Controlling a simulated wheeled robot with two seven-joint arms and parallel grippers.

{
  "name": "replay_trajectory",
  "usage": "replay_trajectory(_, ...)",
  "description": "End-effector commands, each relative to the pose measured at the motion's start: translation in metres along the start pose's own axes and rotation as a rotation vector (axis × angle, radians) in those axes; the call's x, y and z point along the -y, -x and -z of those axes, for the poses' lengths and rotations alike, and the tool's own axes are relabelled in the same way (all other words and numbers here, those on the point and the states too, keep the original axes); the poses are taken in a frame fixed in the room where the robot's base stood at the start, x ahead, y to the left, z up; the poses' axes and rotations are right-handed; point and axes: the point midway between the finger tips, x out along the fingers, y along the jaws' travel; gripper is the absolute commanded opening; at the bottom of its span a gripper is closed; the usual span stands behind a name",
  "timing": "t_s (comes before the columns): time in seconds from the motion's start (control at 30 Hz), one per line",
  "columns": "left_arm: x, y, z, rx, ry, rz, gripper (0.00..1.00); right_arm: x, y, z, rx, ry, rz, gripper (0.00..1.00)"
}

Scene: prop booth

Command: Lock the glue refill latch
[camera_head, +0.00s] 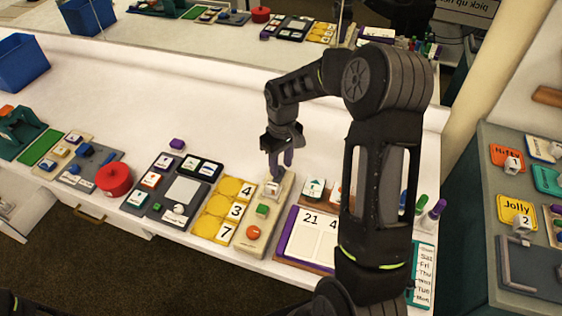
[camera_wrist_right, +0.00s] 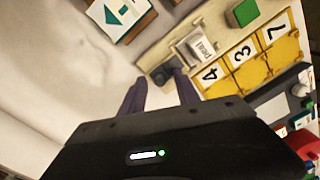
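My right gripper (camera_head: 281,168) hangs above the far end of a narrow beige board (camera_head: 246,243). In the right wrist view (camera_wrist_right: 160,85) its two purple fingers are apart with nothing between them. The board carries a pale labelled piece (camera_head: 273,187), a green cube (camera_head: 262,210) and an orange round piece (camera_head: 253,232). The wrist view shows the pale piece (camera_wrist_right: 200,45) beside a small dark block (camera_wrist_right: 166,72), with one fingertip close to or over that block; contact cannot be told. No glue refill label is readable, so I cannot tell which part is the latch. My left gripper is out of view.
A yellow numbered board (camera_head: 221,216) lies just left of the beige board. A calendar board (camera_head: 305,240) lies to the right, partly behind my arm. A red pot (camera_head: 114,180) and blue bin (camera_head: 20,62) stand left.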

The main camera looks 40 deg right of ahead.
Motion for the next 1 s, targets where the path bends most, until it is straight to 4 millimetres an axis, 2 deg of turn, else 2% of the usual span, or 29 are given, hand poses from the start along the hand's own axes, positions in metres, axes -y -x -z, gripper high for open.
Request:
replay_trajectory(0.27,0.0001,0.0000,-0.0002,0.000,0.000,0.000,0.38,-0.0002,-0.0018,0.0002,-0.001,0.000,-0.001,0.38)
replay_trajectory(0.73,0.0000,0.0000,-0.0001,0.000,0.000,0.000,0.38,-0.0002,-0.0013,0.0003,-0.001,0.000,-0.001,0.00)
replay_trajectory(1.0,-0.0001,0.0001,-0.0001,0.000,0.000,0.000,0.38,-0.0003,-0.0012,0.0004,-0.001,0.000,-0.001,0.00)
